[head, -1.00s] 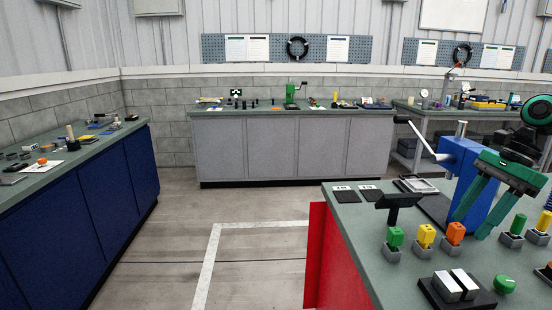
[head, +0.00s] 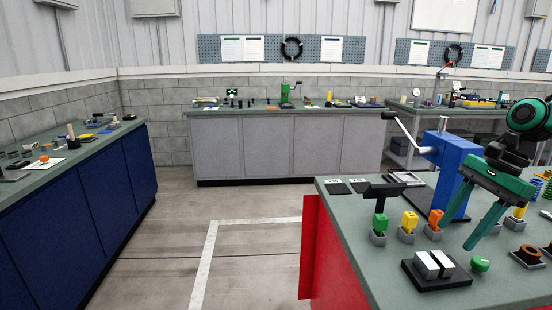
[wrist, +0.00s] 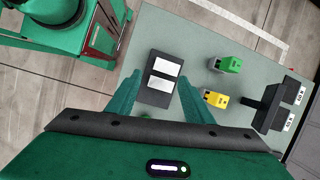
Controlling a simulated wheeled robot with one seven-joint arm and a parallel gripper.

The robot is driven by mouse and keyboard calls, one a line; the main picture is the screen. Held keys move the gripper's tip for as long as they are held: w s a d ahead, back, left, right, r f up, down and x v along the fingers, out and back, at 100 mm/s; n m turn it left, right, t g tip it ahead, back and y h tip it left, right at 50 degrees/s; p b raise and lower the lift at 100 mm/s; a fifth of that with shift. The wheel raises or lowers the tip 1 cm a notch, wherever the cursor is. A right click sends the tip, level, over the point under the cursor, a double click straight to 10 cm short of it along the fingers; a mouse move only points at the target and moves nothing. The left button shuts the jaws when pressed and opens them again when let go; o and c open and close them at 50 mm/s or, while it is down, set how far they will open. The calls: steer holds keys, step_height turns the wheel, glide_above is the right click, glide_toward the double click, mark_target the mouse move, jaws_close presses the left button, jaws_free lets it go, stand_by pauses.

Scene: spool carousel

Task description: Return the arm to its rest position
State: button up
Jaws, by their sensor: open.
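My gripper (head: 465,228) is green and stands above the right-hand bench with its two fingers spread and nothing between them. In the head view it hangs in front of the blue crank device (head: 450,170) and near the orange spool block (head: 436,219). In the wrist view, the black pad with two pale metal blocks (wrist: 157,92) shows beyond and between the fingers. It also shows in the head view (head: 434,267). The yellow block (wrist: 214,99) and green block (wrist: 225,65) are to the right of the fingers in the wrist view.
The red-sided bench (head: 340,255) has a green top, with a black T-shaped stand (head: 386,197), a green knob (head: 481,264) and a brown ring (head: 529,254) on it. A blue bench (head: 90,180) stands left and a grey bench (head: 270,148) at the back. The floor between is clear.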

steer(key=s+f+n+h, duration=0.1)
steer(key=s+f+n, duration=0.2)
steer(key=s, duration=0.3)
steer(key=s+a+f+n+h, duration=0.1)
steer(key=s+f+n, duration=0.2)
steer(key=s, duration=0.3)
steer(key=s+f+n+h, duration=0.1)
steer(key=s+f+n, duration=0.2)
steer(key=s, duration=0.4)
steer(key=shift+a+h, duration=0.2)
steer(key=shift+h, duration=0.2)
steer(key=shift+w+f, duration=0.3)
steer(key=shift+w, duration=0.3)
